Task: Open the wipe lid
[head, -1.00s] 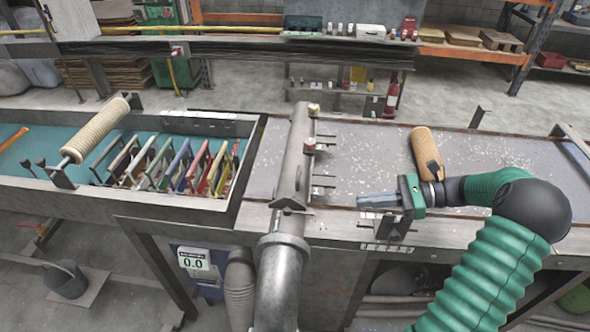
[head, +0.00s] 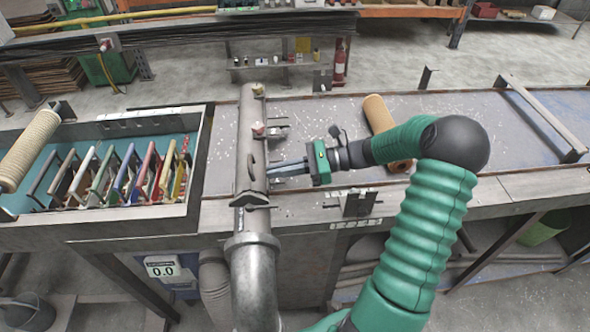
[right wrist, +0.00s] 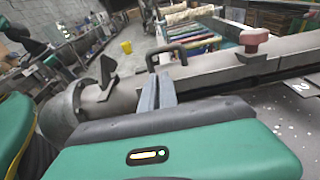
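A grey metal tube (head: 252,130) runs away from me across the bench. A flat lid (right wrist: 205,72) lies along its top, with a dark U-shaped handle (right wrist: 166,53) and a red knob (right wrist: 253,40) on it. The handle also shows in the head view (head: 251,166). My right gripper (head: 272,172) is just right of the tube, pointing left at the handle. In the right wrist view its two fingers (right wrist: 157,90) lie side by side with hardly a gap, close to the handle, holding nothing visible. Contact with the handle cannot be told. My left gripper is not in view.
A teal tray (head: 95,205) with several coloured frames is left of the tube. A tan roller (head: 27,148) lies at its left end. A tan cylinder (head: 376,113) lies on the bench behind my right arm. A small metal bracket (head: 356,202) stands at the front edge.

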